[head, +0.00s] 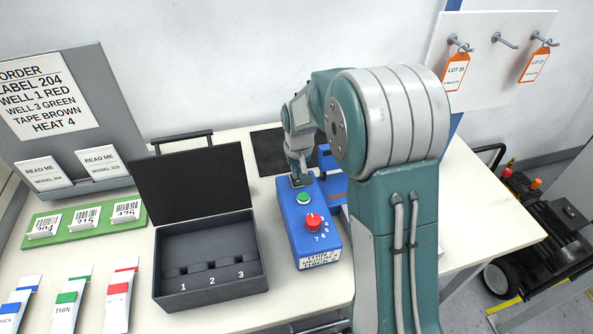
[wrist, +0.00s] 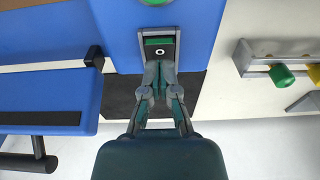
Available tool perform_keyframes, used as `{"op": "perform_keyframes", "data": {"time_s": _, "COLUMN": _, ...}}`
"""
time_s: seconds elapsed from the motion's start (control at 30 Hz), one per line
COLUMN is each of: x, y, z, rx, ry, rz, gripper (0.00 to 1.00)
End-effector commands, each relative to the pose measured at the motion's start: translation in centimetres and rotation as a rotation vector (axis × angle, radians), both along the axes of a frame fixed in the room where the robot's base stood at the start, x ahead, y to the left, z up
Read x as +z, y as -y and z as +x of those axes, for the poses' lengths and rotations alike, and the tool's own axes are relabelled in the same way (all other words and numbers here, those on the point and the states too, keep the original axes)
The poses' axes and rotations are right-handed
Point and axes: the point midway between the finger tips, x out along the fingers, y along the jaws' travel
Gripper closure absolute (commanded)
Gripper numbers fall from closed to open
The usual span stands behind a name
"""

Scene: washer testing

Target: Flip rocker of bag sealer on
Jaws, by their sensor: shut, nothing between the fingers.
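The bag sealer's blue control box (head: 318,245) stands on the table in the head view, with a green button (head: 303,198) and a red knob (head: 313,222) beside printed numbers. The wrist view shows the rocker (wrist: 159,48) in a grey frame on the blue box (wrist: 200,30). The rocker has a dark face with a white ring and a green strip. My gripper (wrist: 160,66) is shut and empty, its fingertips at the rocker's lower edge; I cannot tell whether they touch. In the head view my gripper (head: 299,180) is at the box's far end, and the rocker is hidden.
A blue part with a dark strip (wrist: 40,118) lies close left in the wrist view. An open black case (head: 210,290) with numbered wells stands left of the box. A dark mat (head: 268,150) lies behind. A grey holder with a green knob (wrist: 282,76) is at right.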

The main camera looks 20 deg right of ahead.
Motion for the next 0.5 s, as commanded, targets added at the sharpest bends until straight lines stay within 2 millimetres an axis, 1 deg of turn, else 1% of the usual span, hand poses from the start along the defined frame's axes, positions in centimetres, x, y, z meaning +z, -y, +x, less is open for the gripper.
{"op": "perform_keyframes", "data": {"time_s": 0.13, "x": 0.2, "y": 0.0, "z": 0.0, "rx": 0.0, "ry": 0.001, "rz": 0.0, "gripper": 1.0}}
{"op": "perform_keyframes", "data": {"time_s": 0.23, "x": 1.1, "y": 0.0, "z": 0.0, "rx": 0.0, "ry": 0.002, "rz": 0.0, "gripper": 1.0}}
{"op": "perform_keyframes", "data": {"time_s": 0.37, "x": 3.5, "y": 0.0, "z": -0.2, "rx": 0.0, "ry": 0.006, "rz": 0.0, "gripper": 1.0}}
{"op": "perform_keyframes", "data": {"time_s": 0.5, "x": 6.5, "y": 0.0, "z": -0.6, "rx": 0.0, "ry": 0.005, "rz": 0.0, "gripper": 1.0}}
